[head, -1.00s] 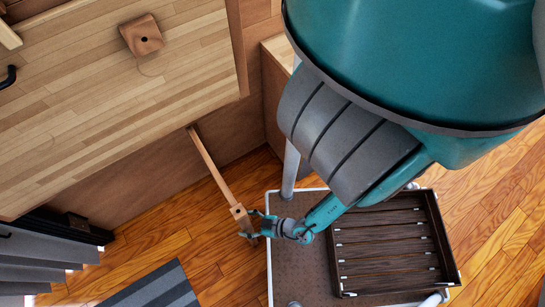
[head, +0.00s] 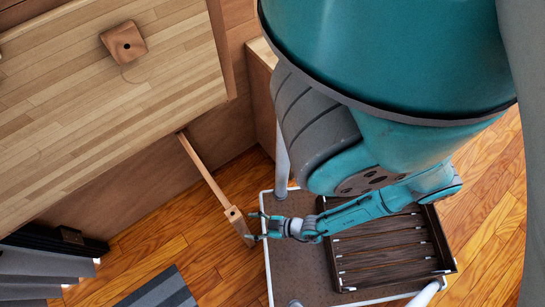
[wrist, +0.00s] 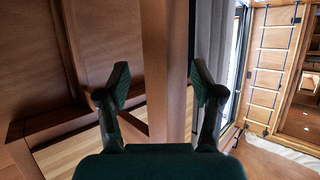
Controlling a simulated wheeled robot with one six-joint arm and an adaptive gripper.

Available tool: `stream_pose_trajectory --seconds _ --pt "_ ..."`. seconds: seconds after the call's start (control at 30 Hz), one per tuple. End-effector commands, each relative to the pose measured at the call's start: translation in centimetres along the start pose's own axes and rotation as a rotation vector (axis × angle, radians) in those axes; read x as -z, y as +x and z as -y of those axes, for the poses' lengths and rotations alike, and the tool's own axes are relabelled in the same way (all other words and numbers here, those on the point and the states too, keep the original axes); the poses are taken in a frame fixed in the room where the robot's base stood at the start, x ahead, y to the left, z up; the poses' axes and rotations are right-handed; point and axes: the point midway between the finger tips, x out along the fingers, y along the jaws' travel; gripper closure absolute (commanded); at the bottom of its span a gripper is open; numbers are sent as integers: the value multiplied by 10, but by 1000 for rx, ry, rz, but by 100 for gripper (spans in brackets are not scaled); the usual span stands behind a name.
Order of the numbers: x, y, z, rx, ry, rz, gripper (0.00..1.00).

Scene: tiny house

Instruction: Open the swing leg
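The swing leg (head: 206,177) is a narrow wooden bar that sticks out from under the table top (head: 120,95) in the head view. Its outer end has a small square block, and a post drops from there toward the floor. My gripper (head: 258,226) is beside this outer end, on its right. In the wrist view the leg's upright post (wrist: 164,60) stands between the two spread fingers of my gripper (wrist: 163,85). A gap shows between the left finger and the post; I cannot tell whether the right finger touches it.
A dark slatted tray (head: 385,245) lies on my base at the right. A wooden cabinet (head: 262,85) stands behind. A ladder (wrist: 272,65) shows in the wrist view. Wooden floor is open around the leg's end.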

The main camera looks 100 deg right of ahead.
Motion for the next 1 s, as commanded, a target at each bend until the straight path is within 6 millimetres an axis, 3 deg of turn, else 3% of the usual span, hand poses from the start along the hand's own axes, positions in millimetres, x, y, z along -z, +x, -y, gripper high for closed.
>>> stream_pose_trajectory --seconds 0.53,1.0 --pt "-1 -70 -1 -3 0 3 33" --pt "-1 -77 -1 -2 -1 1 33"
